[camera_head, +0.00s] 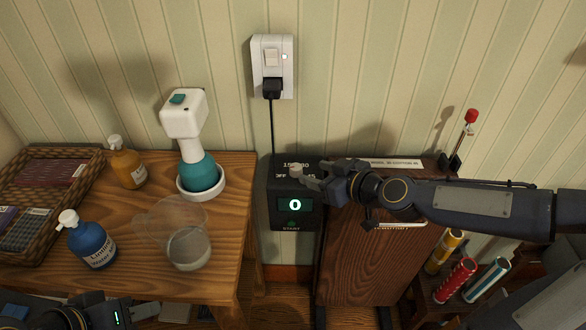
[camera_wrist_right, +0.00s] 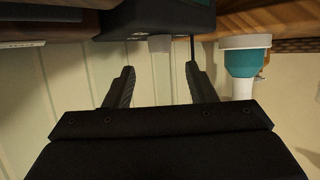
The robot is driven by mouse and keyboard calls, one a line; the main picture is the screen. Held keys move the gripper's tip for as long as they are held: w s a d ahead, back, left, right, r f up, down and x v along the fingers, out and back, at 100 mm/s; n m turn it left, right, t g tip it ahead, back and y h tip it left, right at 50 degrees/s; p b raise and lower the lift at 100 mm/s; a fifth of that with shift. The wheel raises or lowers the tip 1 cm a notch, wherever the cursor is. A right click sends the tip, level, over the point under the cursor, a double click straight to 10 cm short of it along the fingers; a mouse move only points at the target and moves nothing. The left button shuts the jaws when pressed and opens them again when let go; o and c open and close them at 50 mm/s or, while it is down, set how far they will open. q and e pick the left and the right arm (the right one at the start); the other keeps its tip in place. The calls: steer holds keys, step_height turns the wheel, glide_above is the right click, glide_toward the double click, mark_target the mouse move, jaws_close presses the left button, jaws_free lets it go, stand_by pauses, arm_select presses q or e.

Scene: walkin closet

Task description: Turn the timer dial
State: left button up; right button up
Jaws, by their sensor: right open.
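The timer is a black box (camera_head: 293,215) against the wall, showing a lit 0 above the word START. Its pale grey dial (camera_head: 296,171) stands at the upper part of the box; the dial also shows in the right wrist view (camera_wrist_right: 160,43) under the dark box (camera_wrist_right: 165,18). My right gripper (camera_head: 308,180) comes in from the right and is at the dial in the head view. In the wrist view its fingers (camera_wrist_right: 160,75) are apart, with the dial just beyond the tips and nothing between them. My left gripper (camera_head: 143,311) is low at the left; its jaws are unclear.
A wooden table at left holds a teal-and-white device (camera_head: 190,145), a clear jug (camera_head: 185,235), a blue bottle (camera_head: 88,240), an amber bottle (camera_head: 127,165) and a wicker tray (camera_head: 85,160). A dark wooden cabinet (camera_head: 365,265) lies under my right arm. A plug (camera_head: 271,88) sits in the wall outlet.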

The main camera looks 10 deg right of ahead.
mark_target(298, 168)
steer(key=b+x, duration=0.1)
steer(key=x, duration=0.4)
steer(key=shift+a, duration=0.2)
steer(key=shift+w+a+f, duration=0.25)
steer(key=shift+w+f, duration=0.1)
steer(key=shift+w, duration=0.2)
steer(key=shift+c, duration=0.2)
steer(key=c, duration=0.9)
steer(key=shift+c, duration=0.2)
